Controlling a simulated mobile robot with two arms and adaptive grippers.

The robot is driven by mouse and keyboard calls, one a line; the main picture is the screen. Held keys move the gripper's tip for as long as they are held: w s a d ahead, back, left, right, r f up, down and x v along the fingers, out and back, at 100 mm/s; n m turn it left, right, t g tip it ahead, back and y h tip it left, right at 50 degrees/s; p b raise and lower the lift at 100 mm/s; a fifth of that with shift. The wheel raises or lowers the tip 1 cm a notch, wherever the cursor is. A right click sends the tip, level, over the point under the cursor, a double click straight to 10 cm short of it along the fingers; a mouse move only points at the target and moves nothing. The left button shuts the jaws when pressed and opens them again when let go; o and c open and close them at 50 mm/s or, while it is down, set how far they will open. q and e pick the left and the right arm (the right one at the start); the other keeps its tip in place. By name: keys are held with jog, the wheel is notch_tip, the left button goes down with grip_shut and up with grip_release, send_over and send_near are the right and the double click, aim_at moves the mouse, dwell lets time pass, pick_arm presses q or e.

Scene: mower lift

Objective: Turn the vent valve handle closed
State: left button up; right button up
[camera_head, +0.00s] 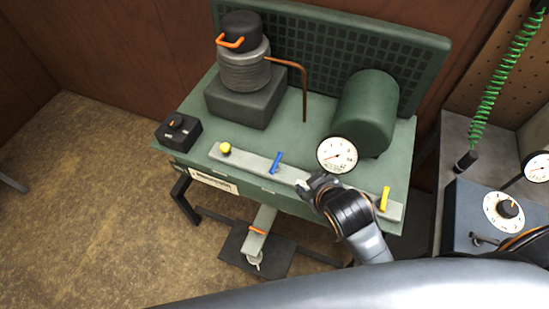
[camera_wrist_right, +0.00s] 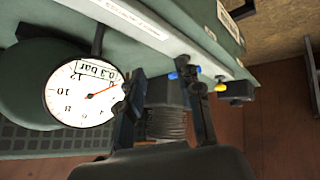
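A grey valve strip (camera_head: 240,160) runs along the front of the green bench. It carries a blue handle (camera_head: 277,162) near its middle, a yellow handle (camera_head: 385,198) at the right and a round yellow knob (camera_head: 225,148) at the left. I cannot read which is the vent valve. My right gripper (camera_head: 308,185) is over the strip, between the blue and yellow handles, apart from the blue one. In the right wrist view the fingers (camera_wrist_right: 162,88) are open and empty; the blue handle (camera_wrist_right: 181,73) lies beyond them, partly hidden by one finger. My left gripper is not in view.
A round gauge (camera_head: 337,155) stands just behind my right gripper; a green tank (camera_head: 366,110) is behind it. A black box with a knob (camera_head: 178,130) sits at the bench's left. A foot pedal (camera_head: 257,240) is below. A blue-grey box (camera_head: 480,215) stands at right.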

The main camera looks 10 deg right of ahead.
jog(key=w+a+r+n+t+y, duration=0.3)
jog(key=w+a+r+n+t, duration=0.25)
jog(key=w+a+r, duration=0.35)
jog(key=w+a+r+n+t+y, duration=0.3)
jog(key=w+a+r+n+t, duration=0.25)
jog(key=r, duration=0.55)
jog(key=s+a+r+n+g+y, duration=0.2)
jog(key=a+r+n+y, duration=0.35)
jog(key=a+n, duration=0.2)
jog(key=s+a+r+n+g+y, duration=0.1)
jog(key=s+a+n+g+y, duration=0.35)
jog(key=a+n+g, duration=0.55)
jog(key=s+a+r+n+g+y, duration=0.1)
jog(key=s+a+n+g+y, duration=0.4)
jog(key=n, duration=0.9)
jog(key=n+g+h, duration=0.3)
jog(key=n+h, duration=1.4)
jog(key=h, duration=0.6)
send_near(275, 162)
jog(key=f+p, duration=0.1)
jog(key=f, duration=0.1)
jog(key=f+p, duration=0.2)
jog(key=f, duration=0.1)
jog(key=d+f+p, duration=0.1)
jog(key=f+p, duration=0.1)
jog(key=f, duration=0.1)
jog(key=shift+s+d+f, duration=0.1)
jog(key=shift+s+f, duration=0.05)
jog(key=shift+s, duration=0.15)
jog(key=shift+f, duration=0.4)
